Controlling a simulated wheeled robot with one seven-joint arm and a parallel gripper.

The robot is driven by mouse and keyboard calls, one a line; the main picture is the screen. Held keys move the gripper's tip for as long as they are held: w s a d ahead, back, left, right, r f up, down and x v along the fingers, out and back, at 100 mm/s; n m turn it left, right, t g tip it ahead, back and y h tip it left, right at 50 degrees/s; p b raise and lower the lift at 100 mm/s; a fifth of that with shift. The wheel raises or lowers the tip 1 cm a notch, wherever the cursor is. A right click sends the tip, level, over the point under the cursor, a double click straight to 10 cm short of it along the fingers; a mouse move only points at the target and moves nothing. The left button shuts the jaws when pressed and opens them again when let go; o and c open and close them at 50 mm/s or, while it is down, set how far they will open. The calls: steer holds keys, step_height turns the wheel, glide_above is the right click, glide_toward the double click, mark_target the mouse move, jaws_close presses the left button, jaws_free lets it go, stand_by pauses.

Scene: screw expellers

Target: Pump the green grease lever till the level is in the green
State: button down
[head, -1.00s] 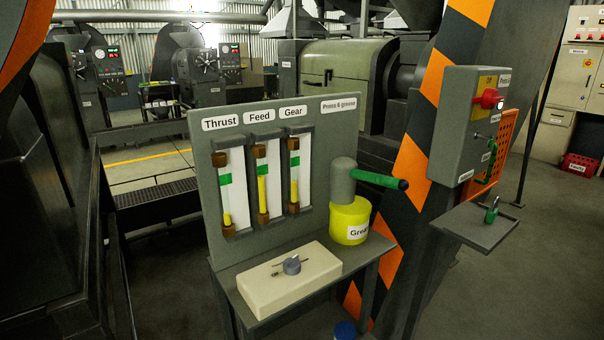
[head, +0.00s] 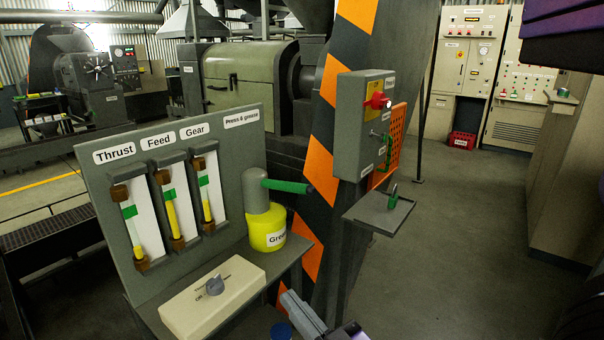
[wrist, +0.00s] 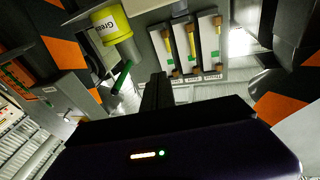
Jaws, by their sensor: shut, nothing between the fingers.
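The green grease lever (head: 286,186) sticks out to the right from the grey pump head on the yellow grease pot (head: 267,229). In the wrist view, turned upside down, the lever (wrist: 122,76) hangs near the pot (wrist: 111,25). My gripper (wrist: 157,80) is shut and empty, apart from the lever, which is left of its fingers there. In the head view a part of my gripper (head: 292,300) shows at the bottom edge, below the pot. The Thrust (head: 133,225), Feed (head: 170,208) and Gear (head: 205,195) tubes have green bands with yellow below; exact levels are hard to read.
A beige box with a grey knob (head: 215,284) lies on the bench in front of the gauges. A grey control box with a red knob (head: 376,101) and a small shelf (head: 371,214) stand right of the lever, beside a striped post (head: 322,150). Floor at right is clear.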

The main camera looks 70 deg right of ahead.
steer(key=w+d+r+m+g+h+p, duration=0.1)
steer(key=d+r+m+h+p, duration=0.1)
steer(key=d+r, duration=0.7)
steer(key=w+d+r+m+g+h+p, duration=0.1)
steer(key=d+r+h, duration=0.1)
steer(key=d+r, duration=0.65)
steer(key=s+d+r+n+y+p, duration=0.2)
steer(key=d+r+n+y+p, duration=0.15)
steer(key=d+r, duration=0.55)
steer(key=a+f+n+g+y+b, duration=0.1)
steer(key=a+f+n+g+y, duration=0.1)
steer(key=a+f+n+y, duration=0.4)
steer(key=shift+w+a+f+g, duration=0.25)
steer(key=shift+a+f+g, duration=0.05)
steer(key=shift+a, duration=0.15)
